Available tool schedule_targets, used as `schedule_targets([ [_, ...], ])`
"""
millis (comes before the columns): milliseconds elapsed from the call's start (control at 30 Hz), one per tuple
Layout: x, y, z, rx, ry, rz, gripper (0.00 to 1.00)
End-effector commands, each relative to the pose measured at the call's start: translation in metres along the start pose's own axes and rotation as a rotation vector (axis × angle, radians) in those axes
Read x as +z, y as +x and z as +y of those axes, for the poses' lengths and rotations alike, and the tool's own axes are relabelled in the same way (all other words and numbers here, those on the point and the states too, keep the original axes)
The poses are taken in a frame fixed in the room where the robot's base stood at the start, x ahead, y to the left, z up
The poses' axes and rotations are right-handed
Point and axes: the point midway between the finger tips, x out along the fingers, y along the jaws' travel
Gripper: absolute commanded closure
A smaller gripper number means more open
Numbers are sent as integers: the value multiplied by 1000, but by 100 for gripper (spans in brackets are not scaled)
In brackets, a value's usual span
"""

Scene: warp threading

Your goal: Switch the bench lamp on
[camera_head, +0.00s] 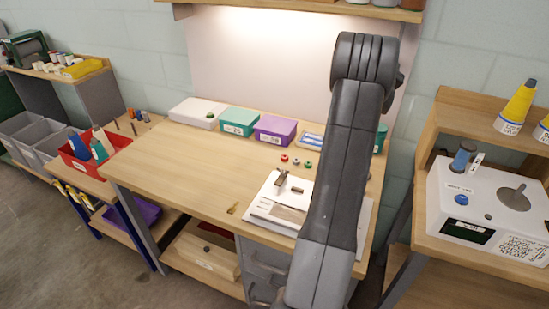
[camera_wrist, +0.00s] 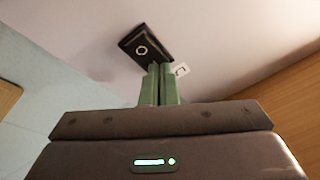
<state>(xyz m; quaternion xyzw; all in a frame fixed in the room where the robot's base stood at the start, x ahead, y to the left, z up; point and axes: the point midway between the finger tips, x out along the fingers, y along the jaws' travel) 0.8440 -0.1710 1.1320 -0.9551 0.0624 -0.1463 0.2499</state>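A black switch block (camera_wrist: 145,45) with a pale ring on its face is mounted on the pale panel in the wrist view. A small white label (camera_wrist: 181,69) sits beside it. My gripper (camera_wrist: 160,68) has its two green fingers together with nothing seen between them. The fingertips overlap the lower edge of the switch block in the picture; I cannot tell whether they touch it. In the head view, my arm hides the gripper and the switch. The bench lamp itself is not clearly seen, but a bright glow lies on the top of the back panel (camera_head: 270,60) under the shelf.
The wooden bench (camera_head: 165,160) carries a white box (camera_head: 197,112), a green box (camera_head: 240,121), a purple box (camera_head: 275,129) and a white board (camera_head: 265,205). A shelf (camera_head: 300,8) overhangs the bench. A side stand with a white device (camera_head: 485,210) is on the right.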

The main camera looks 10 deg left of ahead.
Motion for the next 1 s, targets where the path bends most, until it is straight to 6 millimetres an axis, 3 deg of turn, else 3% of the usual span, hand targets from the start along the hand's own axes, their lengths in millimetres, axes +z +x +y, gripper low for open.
schedule_targets([
  [333,-5,0,-3,-7,-1,11,100],
  [1000,-11,-54,-7,-2,0,3,100],
])
